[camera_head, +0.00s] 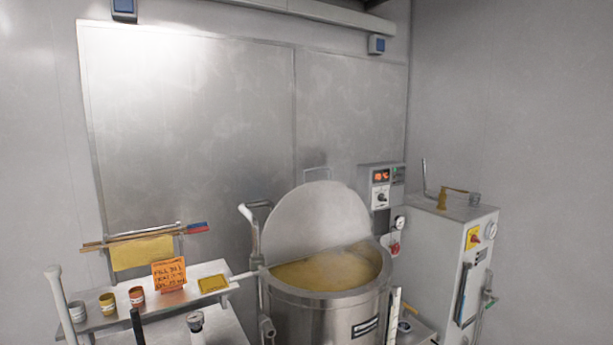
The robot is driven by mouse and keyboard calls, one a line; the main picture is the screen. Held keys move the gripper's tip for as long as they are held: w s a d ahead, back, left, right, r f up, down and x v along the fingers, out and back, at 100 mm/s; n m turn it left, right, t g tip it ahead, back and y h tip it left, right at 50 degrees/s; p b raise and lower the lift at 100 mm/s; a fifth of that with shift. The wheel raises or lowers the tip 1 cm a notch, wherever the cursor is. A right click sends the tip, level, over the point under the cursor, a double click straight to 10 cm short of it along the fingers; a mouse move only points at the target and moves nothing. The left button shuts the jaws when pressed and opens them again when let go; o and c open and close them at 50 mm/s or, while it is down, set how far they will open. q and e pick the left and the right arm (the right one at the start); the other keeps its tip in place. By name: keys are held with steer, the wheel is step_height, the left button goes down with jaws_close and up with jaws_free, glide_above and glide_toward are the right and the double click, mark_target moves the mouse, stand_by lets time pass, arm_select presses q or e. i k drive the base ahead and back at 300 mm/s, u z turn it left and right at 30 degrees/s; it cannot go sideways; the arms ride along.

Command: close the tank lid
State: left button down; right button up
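The tank (325,312) is a round steel vessel in the lower middle of the head view. It holds a yellowish, steaming content (328,271). Its lid (316,224) is a grey disc raised at the back of the rim, so the tank stands open. A bent pipe-like bar (252,229) rises at the tank's left side. Neither of my grippers shows in this view.
Left of the tank is a shelf (232,265) with small jars (107,303), an orange note (169,273) and a yellow tray (213,284). A control box (382,186) hangs behind right. A grey cabinet (440,246) with a gauge stands at the right.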

mark_target(275, 245)
steer(key=z, duration=0.85)
steer(key=i, duration=1.35)
steer(key=u, duration=0.15)
